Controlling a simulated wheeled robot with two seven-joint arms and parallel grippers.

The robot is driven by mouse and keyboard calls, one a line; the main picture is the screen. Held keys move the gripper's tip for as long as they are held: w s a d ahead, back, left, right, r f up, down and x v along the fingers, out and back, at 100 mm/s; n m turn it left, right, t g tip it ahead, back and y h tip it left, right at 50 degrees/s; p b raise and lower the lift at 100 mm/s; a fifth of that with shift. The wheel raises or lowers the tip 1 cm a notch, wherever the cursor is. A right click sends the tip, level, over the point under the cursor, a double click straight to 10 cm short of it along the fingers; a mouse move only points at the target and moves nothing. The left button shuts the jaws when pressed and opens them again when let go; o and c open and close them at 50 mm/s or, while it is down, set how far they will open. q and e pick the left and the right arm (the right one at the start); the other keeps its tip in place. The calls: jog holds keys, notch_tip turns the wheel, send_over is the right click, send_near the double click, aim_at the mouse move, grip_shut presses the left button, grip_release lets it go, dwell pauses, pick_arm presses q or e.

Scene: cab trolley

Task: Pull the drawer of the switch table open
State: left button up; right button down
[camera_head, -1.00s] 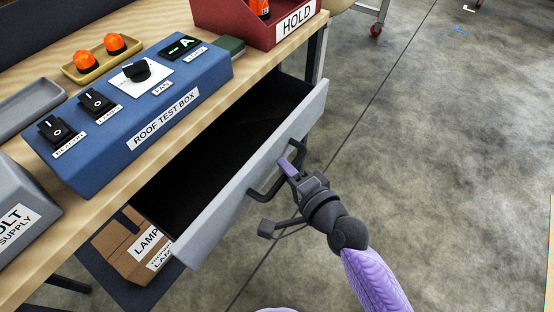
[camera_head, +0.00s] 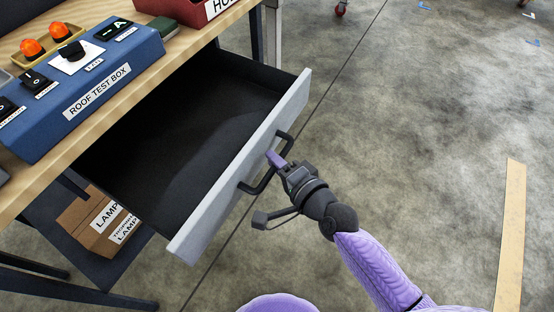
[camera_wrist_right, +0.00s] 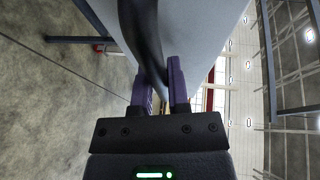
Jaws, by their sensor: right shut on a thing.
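The drawer (camera_head: 243,165) of the switch table (camera_head: 50,151) is pulled well out, and its dark inside looks empty. A black bar handle (camera_head: 257,189) is on its grey front. My right gripper (camera_head: 275,160) is shut on this handle. In the right wrist view the two purple fingers of the gripper (camera_wrist_right: 160,85) stand on either side of the dark handle (camera_wrist_right: 143,38), in front of the grey drawer front (camera_wrist_right: 195,25). My left gripper is not in view.
The blue roof test box (camera_head: 90,85), a tray with orange lamps (camera_head: 31,48) and a red hold bin (camera_head: 200,10) stand on the tabletop. A cardboard lamp box (camera_head: 88,222) sits on the lower shelf. The floor to the right is mostly clear.

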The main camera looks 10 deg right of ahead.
jog(key=shift+f, duration=0.1)
jog(key=c, duration=0.7)
grip_release()
jog(key=shift+o, duration=0.4)
pick_arm(q)
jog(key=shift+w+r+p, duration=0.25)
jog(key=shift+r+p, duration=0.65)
jog(key=shift+p, duration=0.05)
pick_arm(e)
jog(key=v, duration=1)
jog(key=shift+w, duration=0.1)
